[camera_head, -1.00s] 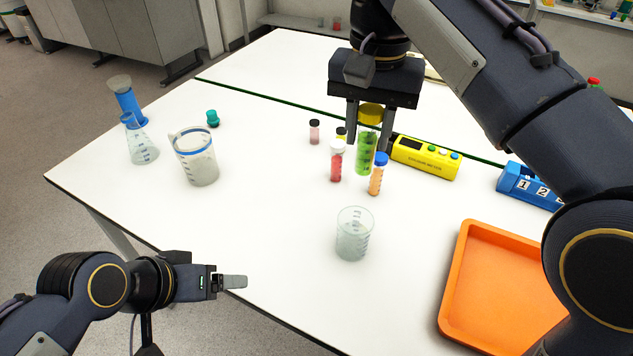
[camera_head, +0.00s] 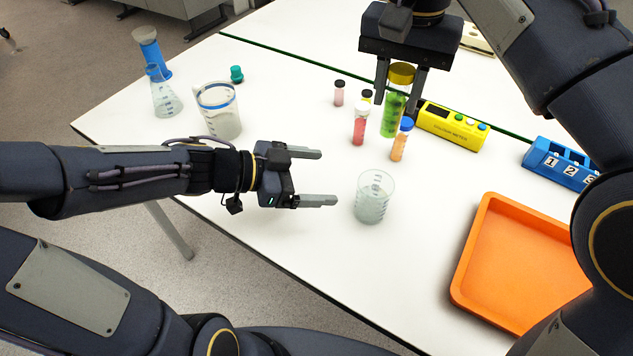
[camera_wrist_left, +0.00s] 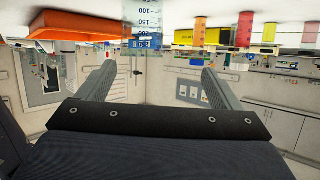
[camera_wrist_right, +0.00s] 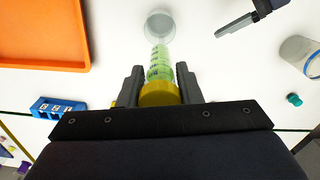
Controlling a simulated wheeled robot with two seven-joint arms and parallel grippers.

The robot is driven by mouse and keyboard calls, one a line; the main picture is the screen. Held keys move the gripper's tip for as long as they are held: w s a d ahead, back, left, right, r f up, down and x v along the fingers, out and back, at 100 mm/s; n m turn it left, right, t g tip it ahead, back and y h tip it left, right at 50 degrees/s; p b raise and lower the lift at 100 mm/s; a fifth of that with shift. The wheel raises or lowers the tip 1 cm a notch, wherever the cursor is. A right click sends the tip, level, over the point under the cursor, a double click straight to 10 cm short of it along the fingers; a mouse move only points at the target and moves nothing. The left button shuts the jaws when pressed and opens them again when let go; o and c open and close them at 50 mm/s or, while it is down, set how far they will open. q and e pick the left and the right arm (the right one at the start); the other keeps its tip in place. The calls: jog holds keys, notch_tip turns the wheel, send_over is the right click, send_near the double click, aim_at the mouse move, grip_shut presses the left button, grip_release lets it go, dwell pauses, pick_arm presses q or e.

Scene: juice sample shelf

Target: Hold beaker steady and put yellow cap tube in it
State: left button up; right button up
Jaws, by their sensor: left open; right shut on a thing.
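The yellow cap tube (camera_head: 394,112) holds green liquid and hangs upright in my right gripper (camera_head: 402,84), which is shut on its cap. It also shows in the right wrist view (camera_wrist_right: 160,75). The beaker (camera_head: 372,198) is clear and stands upright on the table, in front of the tube and apart from it. My left gripper (camera_head: 318,177) is open and empty, just left of the beaker, with its fingers pointing towards it. In the left wrist view the beaker (camera_wrist_left: 149,22) appears upside down, ahead between the open fingers.
Red (camera_head: 360,126) and orange (camera_head: 401,140) tubes stand close to the held tube. A yellow meter (camera_head: 449,126), a blue numbered rack (camera_head: 545,160) and an orange tray (camera_head: 478,240) lie to the right. A larger beaker (camera_head: 218,112) and a flask (camera_head: 162,94) stand at left.

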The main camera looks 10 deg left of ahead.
aim_at(374, 193)
pick_arm(q)
jog(key=shift+m+g+h, duration=0.3)
jog(key=shift+m+g, duration=0.1)
jog(key=shift+g, duration=0.3)
jog(key=x, duration=0.4)
jog(key=s+x, duration=0.1)
jog(key=x, duration=0.7)
jog(key=shift+s+d+f, duration=0.2)
jog(key=shift+d+f, duration=0.15)
jog(key=shift+d, duration=0.1)
jog(key=c, duration=1.2)
pick_arm(e)
notch_tip(374, 193, down, 13)
jog(key=o, duration=1.1)
jog(key=shift+r, duration=0.15)
